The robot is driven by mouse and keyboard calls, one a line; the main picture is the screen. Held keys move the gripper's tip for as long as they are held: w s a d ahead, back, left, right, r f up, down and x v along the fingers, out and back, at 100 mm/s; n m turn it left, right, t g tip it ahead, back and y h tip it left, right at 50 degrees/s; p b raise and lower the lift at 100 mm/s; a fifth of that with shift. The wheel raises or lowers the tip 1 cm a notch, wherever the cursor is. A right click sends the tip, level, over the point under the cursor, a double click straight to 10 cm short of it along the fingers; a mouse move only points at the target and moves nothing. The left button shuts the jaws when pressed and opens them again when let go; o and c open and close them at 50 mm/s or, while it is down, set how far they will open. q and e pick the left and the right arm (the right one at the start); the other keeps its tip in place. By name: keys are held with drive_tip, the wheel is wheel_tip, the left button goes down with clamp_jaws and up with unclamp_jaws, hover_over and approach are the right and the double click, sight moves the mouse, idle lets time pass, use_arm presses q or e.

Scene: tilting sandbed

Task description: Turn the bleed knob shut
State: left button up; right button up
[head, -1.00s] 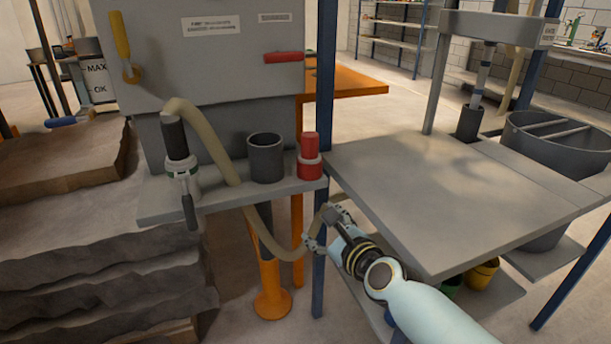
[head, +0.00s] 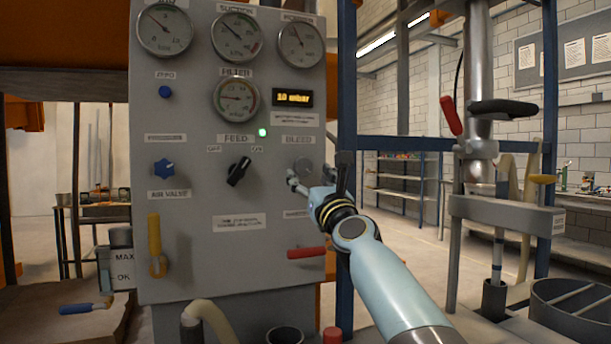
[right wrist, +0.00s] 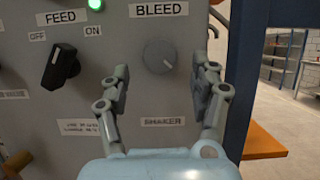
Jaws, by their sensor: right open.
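The bleed knob (right wrist: 159,56) is a round grey dial with a light pointer mark, under the BLEED label on the grey control panel (head: 180,235). In the head view the knob (head: 304,165) sits at the panel's right side, just behind my right gripper (head: 315,177). In the right wrist view my right gripper (right wrist: 160,85) is open, one finger on each side below the knob, with nothing between them. The fingers look apart from the knob; the exact gap in depth is hard to tell. My left gripper is not in view.
The black feed knob (head: 239,171) is left of the bleed knob, near a lit green lamp (head: 262,132). A red handle (head: 306,253) sticks out below. A blue post (head: 347,130) stands close at the right. The display (head: 293,98) reads 10 mbar.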

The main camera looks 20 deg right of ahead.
sight(304, 170)
drive_tip(key=shift+b+x, duration=0.3)
drive_tip(key=shift+x, duration=0.85)
drive_tip(key=shift+w+r, duration=0.15)
drive_tip(key=shift+w, duration=0.3)
drive_tip(key=shift+c, duration=0.5)
drive_tip(key=c, duration=1.1)
drive_tip(key=shift+n, duration=0.3)
